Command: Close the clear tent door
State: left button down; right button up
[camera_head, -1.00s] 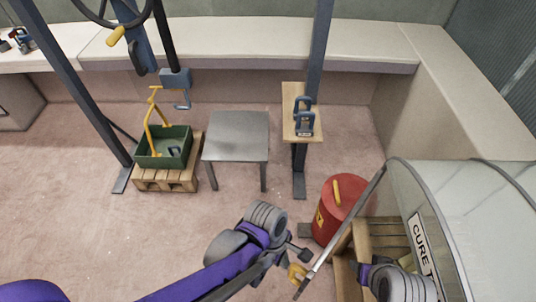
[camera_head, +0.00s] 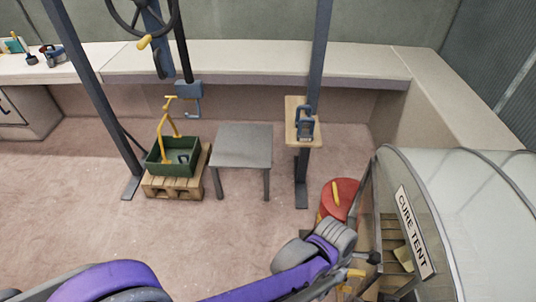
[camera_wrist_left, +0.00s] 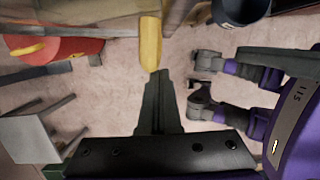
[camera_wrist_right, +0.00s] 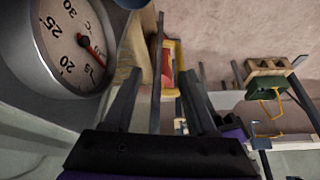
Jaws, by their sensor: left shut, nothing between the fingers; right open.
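The cure tent (camera_head: 465,185) stands at the right, with its "CURE TENT" label (camera_head: 412,230) on the front. The clear door's thin frame (camera_head: 364,185) shows almost edge-on near the tent's front, partly behind my left arm. Its yellow handle (camera_head: 354,272) is beside my left gripper (camera_head: 373,258). In the left wrist view my left gripper (camera_wrist_left: 158,75) is shut and empty, its tips at the lower end of the yellow handle (camera_wrist_left: 150,42); I cannot tell if they touch. My right gripper (camera_wrist_right: 160,95) is open and empty, beside a round dial gauge (camera_wrist_right: 75,45).
A red drum (camera_head: 340,195) stands left of the tent opening. Wooden shelving (camera_head: 395,245) shows inside the tent. A grey table (camera_head: 243,145), a green crate (camera_head: 172,168) on a pallet (camera_head: 160,187) and a post stand farther back. The floor at left is clear.

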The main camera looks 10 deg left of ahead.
aim_at(362, 281)
pick_arm(q)
jog(key=d, duration=0.5)
jog(key=shift+d, duration=0.8)
pick_arm(e)
jog(key=shift+w+f, duration=0.15)
jog(key=shift+w, duration=0.1)
pick_arm(q)
jog(key=shift+s+d, duration=0.1)
pick_arm(e)
jog(key=shift+a, duration=0.1)
